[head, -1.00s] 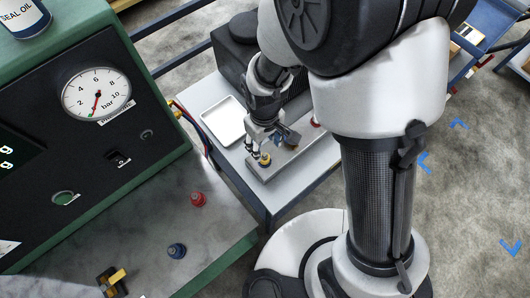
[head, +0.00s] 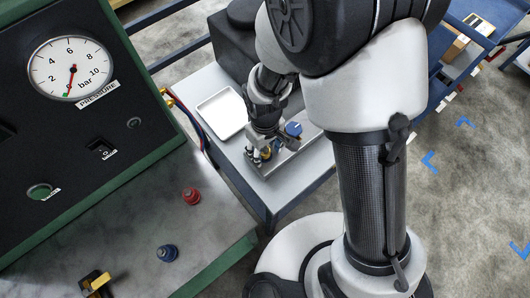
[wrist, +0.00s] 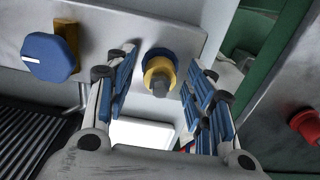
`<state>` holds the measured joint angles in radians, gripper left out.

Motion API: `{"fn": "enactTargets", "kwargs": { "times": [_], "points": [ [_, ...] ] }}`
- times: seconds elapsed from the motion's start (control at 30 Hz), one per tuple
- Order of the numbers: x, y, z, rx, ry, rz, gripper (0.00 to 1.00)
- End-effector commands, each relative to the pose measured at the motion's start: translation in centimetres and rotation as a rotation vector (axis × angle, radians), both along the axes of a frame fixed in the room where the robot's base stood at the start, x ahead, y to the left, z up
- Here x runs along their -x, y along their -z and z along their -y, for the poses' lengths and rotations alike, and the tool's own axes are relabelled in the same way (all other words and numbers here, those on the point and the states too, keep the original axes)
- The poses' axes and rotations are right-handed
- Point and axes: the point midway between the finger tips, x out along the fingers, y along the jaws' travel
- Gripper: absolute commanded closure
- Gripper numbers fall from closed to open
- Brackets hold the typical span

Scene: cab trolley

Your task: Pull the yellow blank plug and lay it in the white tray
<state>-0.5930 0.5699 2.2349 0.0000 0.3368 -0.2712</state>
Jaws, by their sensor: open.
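The yellow blank plug (wrist: 153,70) sits in a blue ring on the pale metal block (head: 285,163), with a grey stub at its centre. In the wrist view my gripper (wrist: 163,66) is open, with one blue-padded finger on each side of the plug. Gaps show between the fingers and the plug. In the head view my gripper (head: 259,153) is low over the near end of the block and partly hides the plug. The white tray (head: 222,114) lies empty on the trolley top, left of the block; part of it also shows in the wrist view (wrist: 142,133).
A blue knob (wrist: 49,57) on a yellow body stands beside the plug on the block. A red fitting (wrist: 305,125) is at the right in the wrist view. The green cabinet bears a gauge (head: 71,68), and a red fitting (head: 191,196) and blue fitting (head: 167,252) stand on its ledge.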

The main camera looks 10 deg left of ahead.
Motion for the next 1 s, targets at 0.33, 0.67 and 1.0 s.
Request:
{"fn": "enactTargets", "kwargs": {
  "times": [0.33, 0.67, 1.0],
  "points": [
    [-0.01, -0.09, -0.01, 0.0, 0.0, 0.0, 0.51],
    [-0.01, -0.08, -0.01, 0.0, 0.0, 0.0, 0.51],
    [0.0, -0.08, 0.0, 0.0, 0.0, 0.0, 0.58]
  ]
}}
